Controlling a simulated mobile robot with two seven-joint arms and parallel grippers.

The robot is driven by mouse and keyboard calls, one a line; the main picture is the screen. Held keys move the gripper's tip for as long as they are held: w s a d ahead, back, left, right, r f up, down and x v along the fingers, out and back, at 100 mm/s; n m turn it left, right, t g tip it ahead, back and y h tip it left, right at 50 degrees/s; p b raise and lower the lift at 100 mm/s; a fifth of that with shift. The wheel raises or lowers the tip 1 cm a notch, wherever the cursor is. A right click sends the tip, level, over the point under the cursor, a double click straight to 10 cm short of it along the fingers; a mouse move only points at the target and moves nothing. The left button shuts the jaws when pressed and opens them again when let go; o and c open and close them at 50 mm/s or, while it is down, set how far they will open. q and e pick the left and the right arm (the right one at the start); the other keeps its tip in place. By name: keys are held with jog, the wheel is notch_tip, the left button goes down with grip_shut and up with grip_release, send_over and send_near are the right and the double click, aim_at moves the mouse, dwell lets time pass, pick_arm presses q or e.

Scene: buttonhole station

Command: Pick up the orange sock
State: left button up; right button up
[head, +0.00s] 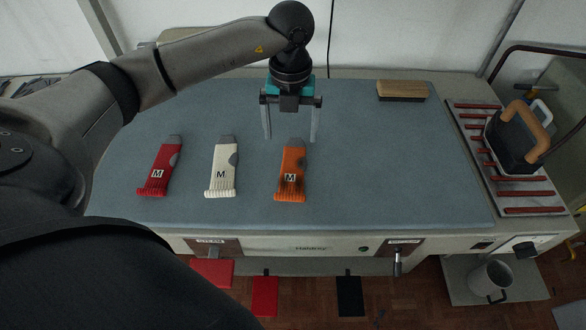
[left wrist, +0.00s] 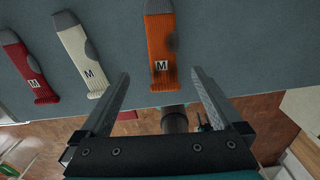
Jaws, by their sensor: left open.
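The orange sock (head: 291,174) lies flat on the blue-grey table top, with a grey toe at its far end, a grey heel patch and an M label. My left gripper (head: 291,138) is open and points down above the table, near the sock's far end. In the left wrist view the orange sock (left wrist: 160,45) shows ahead of and between the two open fingers (left wrist: 163,78), with nothing held. My right gripper is not in view.
A white sock (head: 221,168) and a red sock (head: 160,168) lie to the left of the orange one. A wooden brush (head: 402,91) lies at the back right. An iron (head: 515,140) stands on a rack with red bars (head: 530,194) at the right.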

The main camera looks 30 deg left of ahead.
aim_at(293, 168)
pick_arm(q)
jog(key=f, duration=1)
jog(key=shift+w+d+f+b, duration=0.1)
jog(key=shift+d+f+b, duration=0.1)
jog(key=shift+b, duration=0.1)
jog(key=shift+c, duration=0.4)
jog(key=c, duration=1)
jog(key=shift+r, duration=0.15)
